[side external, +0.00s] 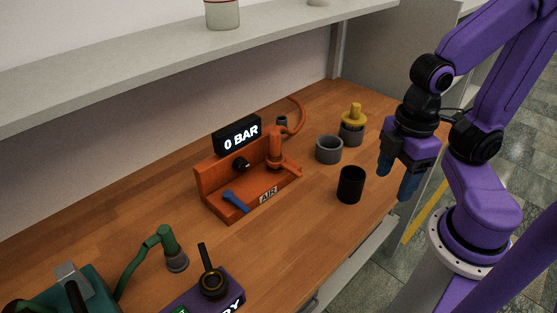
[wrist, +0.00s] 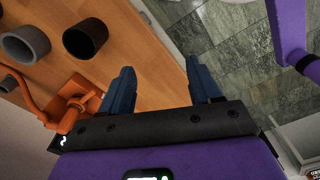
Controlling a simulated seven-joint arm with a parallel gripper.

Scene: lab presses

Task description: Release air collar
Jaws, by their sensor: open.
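The orange air station (side external: 230,190) stands on the bench, with an "AIR" label, a "0 BAR" display (side external: 238,137), a black knob (side external: 240,163) and a blue lever (side external: 235,201). At its right end an upright orange fitting (side external: 275,148) joins an orange hose (side external: 301,118). I cannot tell which part of it is the collar. The fitting also shows at lower left in the wrist view (wrist: 78,98). My gripper (side external: 397,182) is open and empty, fingers down, to the right of the station near the bench's right edge. Its blue fingers show apart in the wrist view (wrist: 160,88).
A black cup (side external: 351,185) and a grey cup (side external: 328,150) stand between the station and my gripper. A yellow-topped grey part (side external: 352,126) is behind them. A green hose fitting (side external: 174,250) and a purple station (side external: 205,290) are at front left. A shelf (side external: 180,60) overhangs the back.

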